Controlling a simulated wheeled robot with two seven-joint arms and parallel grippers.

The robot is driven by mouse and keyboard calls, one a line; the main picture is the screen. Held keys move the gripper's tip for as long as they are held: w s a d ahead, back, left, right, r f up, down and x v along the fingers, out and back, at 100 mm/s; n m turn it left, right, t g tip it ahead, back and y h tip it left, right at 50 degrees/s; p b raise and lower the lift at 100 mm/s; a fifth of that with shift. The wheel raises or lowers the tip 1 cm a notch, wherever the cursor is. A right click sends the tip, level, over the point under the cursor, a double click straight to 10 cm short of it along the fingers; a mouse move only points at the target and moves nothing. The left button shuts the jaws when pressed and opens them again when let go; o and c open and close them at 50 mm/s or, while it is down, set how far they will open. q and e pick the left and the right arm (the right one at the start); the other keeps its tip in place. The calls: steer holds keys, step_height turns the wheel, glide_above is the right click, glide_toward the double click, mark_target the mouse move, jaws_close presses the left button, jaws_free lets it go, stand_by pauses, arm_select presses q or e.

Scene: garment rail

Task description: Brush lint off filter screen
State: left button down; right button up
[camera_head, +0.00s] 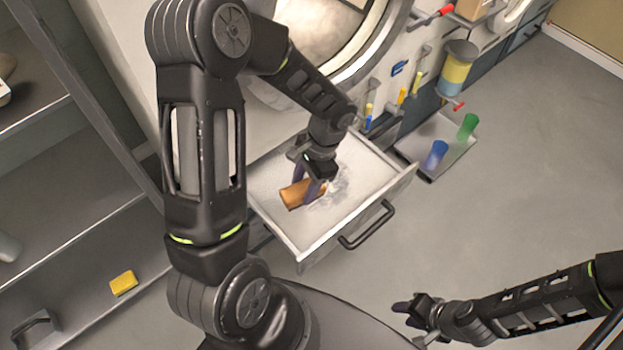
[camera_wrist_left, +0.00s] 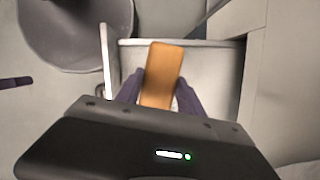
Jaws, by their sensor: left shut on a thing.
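The filter screen (camera_head: 277,176) is a pale, shallow panel in the pulled-out drawer (camera_head: 303,246), with a grey lint patch (camera_head: 338,185) towards its right half. My left gripper (camera_head: 312,189) is low over the drawer and shut on a brush with an orange-brown wooden body (camera_head: 292,195). In the left wrist view the brush (camera_wrist_left: 161,75) stands between the two dark fingers, slightly tilted. Its bristles are mostly hidden, and I cannot tell whether they touch the screen. My right gripper (camera_head: 408,309) is over the floor at the lower right, away from the drawer; its finger gap is unclear.
A dark handle (camera_head: 368,226) sticks out from the drawer front. A grey tray (camera_head: 412,147) with a blue cup (camera_head: 436,154) and a green cup (camera_head: 468,126) lies right of the drawer. Shelves with a yellow sponge (camera_head: 123,283) stand at the left. The floor at right is clear.

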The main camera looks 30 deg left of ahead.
arm_select(q)
steer(key=shift+s+a, duration=0.1)
steer(key=shift+f, duration=0.1)
steer(key=shift+f+b, duration=2)
steer(key=shift+f, duration=0.45)
